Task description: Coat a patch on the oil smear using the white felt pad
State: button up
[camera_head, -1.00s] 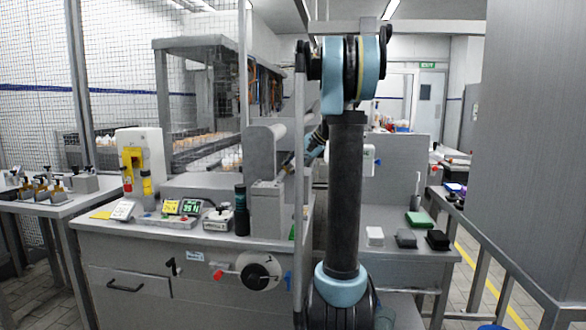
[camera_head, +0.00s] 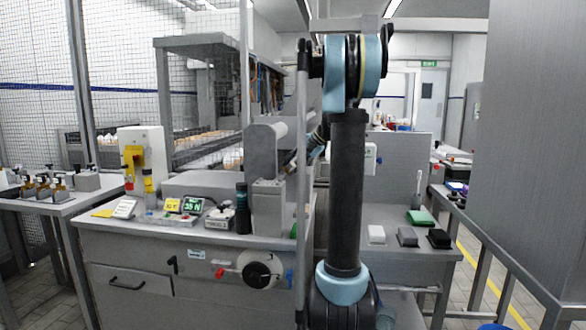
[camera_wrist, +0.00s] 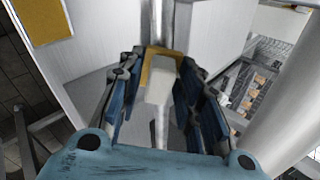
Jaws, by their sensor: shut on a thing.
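My gripper (camera_wrist: 160,100) has blue fingers on both sides of a pale block (camera_wrist: 159,95) with a yellow-brown edge behind it, and is shut on it. I cannot tell whether this is the white felt pad. A small white block (camera_head: 376,234) lies on the right-hand bench, beside a grey block (camera_head: 407,237) and a black one (camera_head: 439,238). In the head view my arm reaches behind a thin upright post, and my fingertips are hidden. I cannot make out the oil smear in either view.
A grey roller-like machine (camera_head: 268,150) stands on the left bench (camera_head: 130,237), close to my arm. A dark bottle (camera_head: 243,210), a lit green display (camera_head: 192,206) and a yellow-and-white device (camera_head: 140,160) stand left of it. A green pad (camera_head: 420,217) lies on the right bench.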

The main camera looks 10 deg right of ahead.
jog(key=shift+w+a+f, duration=0.1)
jog(key=shift+a+f, duration=0.15)
jog(key=shift+f, duration=0.05)
jog(key=shift+w, duration=0.1)
jog(key=shift+w+d+r, duration=0.1)
jog(key=shift+w+d, duration=0.15)
jog(key=shift+w, duration=0.4)
jog(key=shift+w+d+f, duration=0.1)
jog(key=shift+w+d, duration=0.15)
jog(key=shift+w, duration=0.4)
jog(key=shift+w+d+r, duration=0.1)
jog(key=shift+w+d, duration=0.15)
jog(key=shift+w, duration=0.4)
jog(key=shift+w+d, duration=0.25)
jog(key=shift+w, duration=0.7)
jog(key=shift+w+d, duration=0.25)
jog(key=shift+w, duration=0.7)
jog(key=shift+s, duration=0.1)
jog(key=shift+s+a, duration=0.4)
jog(key=shift+s, duration=0.9)
jog(key=shift+s+a, duration=0.45)
jog(key=shift+s, duration=0.85)
jog(key=shift+s+a, duration=0.4)
jog(key=shift+s, duration=0.9)
jog(key=shift+w+d+v, duration=0.1)
jog(key=shift+w+v, duration=0.1)
jog(key=shift+v, duration=1.25)
jog(key=shift+w+d+v, duration=0.1)
jog(key=shift+w+v, duration=0.05)
jog(key=shift+v, duration=1.3)
